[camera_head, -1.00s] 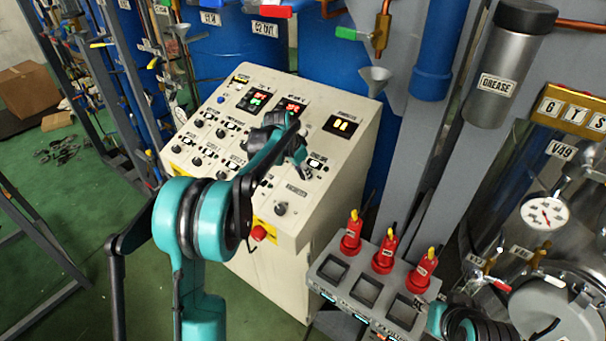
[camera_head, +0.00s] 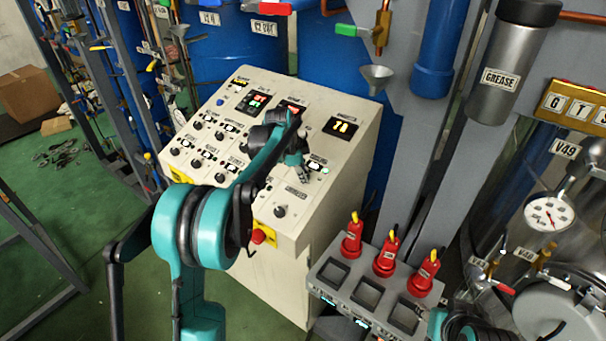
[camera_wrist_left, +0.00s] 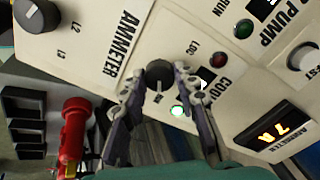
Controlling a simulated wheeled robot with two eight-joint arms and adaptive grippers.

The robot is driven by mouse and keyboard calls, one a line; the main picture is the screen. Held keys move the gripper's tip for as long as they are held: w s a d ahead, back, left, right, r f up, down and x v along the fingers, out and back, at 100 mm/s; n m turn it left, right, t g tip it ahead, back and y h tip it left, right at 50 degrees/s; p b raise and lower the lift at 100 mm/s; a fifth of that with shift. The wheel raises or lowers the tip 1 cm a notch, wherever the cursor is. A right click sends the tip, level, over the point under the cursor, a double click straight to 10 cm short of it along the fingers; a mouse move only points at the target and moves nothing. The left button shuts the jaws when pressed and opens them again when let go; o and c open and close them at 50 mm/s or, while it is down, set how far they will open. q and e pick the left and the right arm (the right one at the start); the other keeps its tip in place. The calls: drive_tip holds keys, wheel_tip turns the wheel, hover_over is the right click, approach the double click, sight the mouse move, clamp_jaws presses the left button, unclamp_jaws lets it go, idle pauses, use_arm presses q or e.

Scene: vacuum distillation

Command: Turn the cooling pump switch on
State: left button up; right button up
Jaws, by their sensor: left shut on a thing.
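The cooling pump switch (camera_wrist_left: 158,74) is a round black knob on the cream control panel (camera_head: 292,232). The label beside it is partly hidden and reads "COO...". My left gripper (camera_wrist_left: 161,82) has one finger on each side of the knob and is shut on it. A green lamp (camera_wrist_left: 177,110) by the knob is lit, and a red lamp (camera_wrist_left: 190,60) is dim. In the head view my left gripper (camera_head: 303,173) reaches down onto the right part of the panel, and the knob is hidden there.
The ammeter knob (camera_head: 280,211) sits nearer the panel's front edge, with a red button (camera_head: 258,236) below. A lit ammeter display (camera_head: 341,128) is behind. Red plugs (camera_head: 385,258) stand in a grey rack at right.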

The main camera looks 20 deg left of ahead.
idle(0.4)
use_arm(q)
drive_tip(key=o, duration=1.2)
drive_tip(key=shift+a, duration=0.1)
drive_tip(key=shift+c, duration=0.2)
drive_tip(key=v, duration=1.2)
